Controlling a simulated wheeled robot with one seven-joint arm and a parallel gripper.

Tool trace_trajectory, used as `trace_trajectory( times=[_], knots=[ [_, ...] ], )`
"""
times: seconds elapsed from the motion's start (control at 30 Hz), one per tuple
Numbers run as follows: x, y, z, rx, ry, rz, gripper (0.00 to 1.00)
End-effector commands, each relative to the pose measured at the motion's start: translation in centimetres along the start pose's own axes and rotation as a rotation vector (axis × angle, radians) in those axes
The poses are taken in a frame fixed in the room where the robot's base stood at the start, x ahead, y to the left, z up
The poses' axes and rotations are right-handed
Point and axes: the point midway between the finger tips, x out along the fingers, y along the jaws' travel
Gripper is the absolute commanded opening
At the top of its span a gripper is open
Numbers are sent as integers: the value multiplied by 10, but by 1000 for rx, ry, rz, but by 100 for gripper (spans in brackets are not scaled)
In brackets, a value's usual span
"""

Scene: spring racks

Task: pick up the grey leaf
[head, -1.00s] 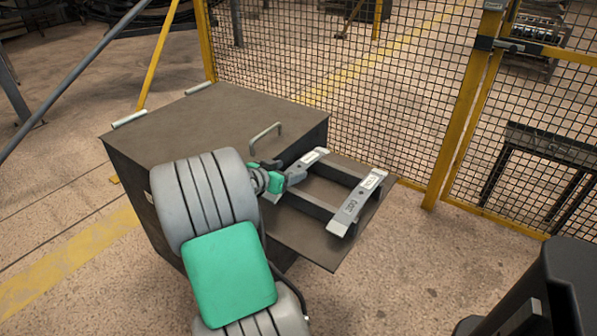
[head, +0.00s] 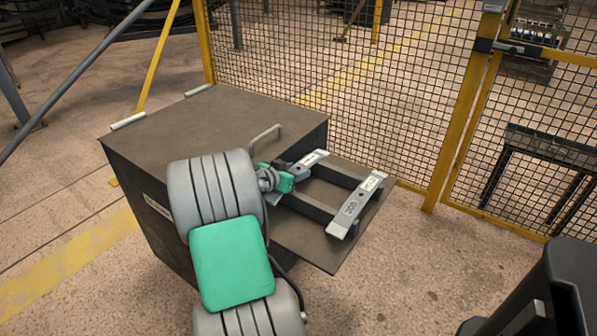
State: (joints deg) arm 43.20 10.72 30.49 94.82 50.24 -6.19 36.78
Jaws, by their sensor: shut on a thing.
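Two grey metal leaves lie across dark rails on a shelf at the right side of a dark box. The right leaf (head: 354,207) lies in full view, with markings on its top. The left leaf (head: 314,158) shows only at its far end; my gripper and wrist cover much of the rest. My gripper (head: 297,170), with its green part, is at this left leaf and shut on it. The fingertips are small and partly hidden, so the exact contact cannot be seen.
The dark box (head: 200,130) has a flat top with a handle (head: 265,137) close to my wrist. The shelf (head: 300,238) juts out to the right. A yellow-framed mesh fence (head: 330,90) stands behind.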

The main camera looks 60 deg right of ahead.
Motion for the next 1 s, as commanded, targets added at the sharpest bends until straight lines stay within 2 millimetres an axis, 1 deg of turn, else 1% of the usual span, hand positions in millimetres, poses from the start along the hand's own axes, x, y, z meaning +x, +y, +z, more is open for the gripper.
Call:
trace_trajectory(
  times=[0.03, 0.3, 0.37, 0.7, 0.73, 1.0],
  knots=[
    [0, 0, 0, 0, 0, 0, 26],
    [0, 0, 0, 0, 0, 0, 4],
    [0, 0, 0, 0, 0, 0, 0],
    [0, 0, 0, 0, 0, 0, 0],
    [-1, 0, -3, 4, 5, -1, 0],
    [-2, -1, -6, 4, 6, -1, 0]
  ],
)
